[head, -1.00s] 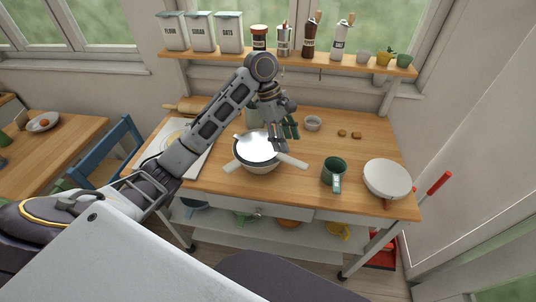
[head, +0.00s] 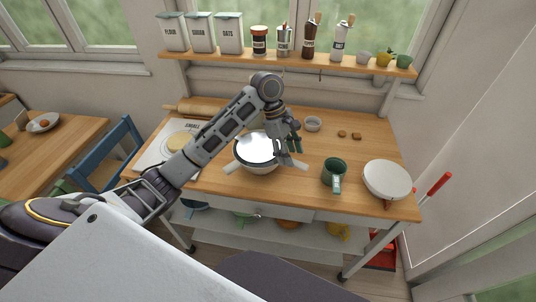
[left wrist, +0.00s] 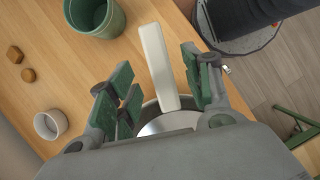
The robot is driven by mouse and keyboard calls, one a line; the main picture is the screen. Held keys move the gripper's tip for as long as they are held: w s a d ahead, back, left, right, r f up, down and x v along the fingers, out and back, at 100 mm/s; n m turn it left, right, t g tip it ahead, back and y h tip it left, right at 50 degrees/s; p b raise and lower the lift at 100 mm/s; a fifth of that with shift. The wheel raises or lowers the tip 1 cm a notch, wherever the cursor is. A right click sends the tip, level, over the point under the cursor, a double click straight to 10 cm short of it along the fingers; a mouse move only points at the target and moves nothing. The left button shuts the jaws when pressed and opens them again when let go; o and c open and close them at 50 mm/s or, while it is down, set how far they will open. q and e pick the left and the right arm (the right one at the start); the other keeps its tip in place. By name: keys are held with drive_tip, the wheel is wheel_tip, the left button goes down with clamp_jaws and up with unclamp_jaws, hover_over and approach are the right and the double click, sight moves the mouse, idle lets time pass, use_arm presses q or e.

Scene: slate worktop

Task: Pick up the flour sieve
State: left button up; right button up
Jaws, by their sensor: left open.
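A round, silver-faced vessel with a pale rim (head: 258,148), which looks like the flour sieve, rests on the wooden worktop with cream handles sticking out. My left gripper (head: 291,149) is open over its right side, fingers pointing down. In the left wrist view a cream handle (left wrist: 158,60) runs between the open green-padded fingers (left wrist: 158,85), with no clear contact. Part of the silver disc (left wrist: 168,123) shows below it; the rest is hidden behind the gripper body. My right gripper is out of view.
A green mug (head: 334,171) and a white round dish (head: 387,178) stand to the right. A small grey bowl (head: 313,123) and brown pieces (head: 356,136) lie behind. A board (head: 160,152) and rolling pin (head: 188,108) are at the left. A shelf (head: 290,62) spans the back.

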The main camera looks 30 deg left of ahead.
use_arm(q)
drive_tip(key=shift+x, duration=1.9)
drive_tip(key=shift+a, duration=0.15)
drive_tip(key=c, duration=1.1)
drive_tip(key=shift+o, duration=0.2)
drive_tip(key=shift+r, duration=0.1)
drive_tip(key=shift+r, duration=4.85)
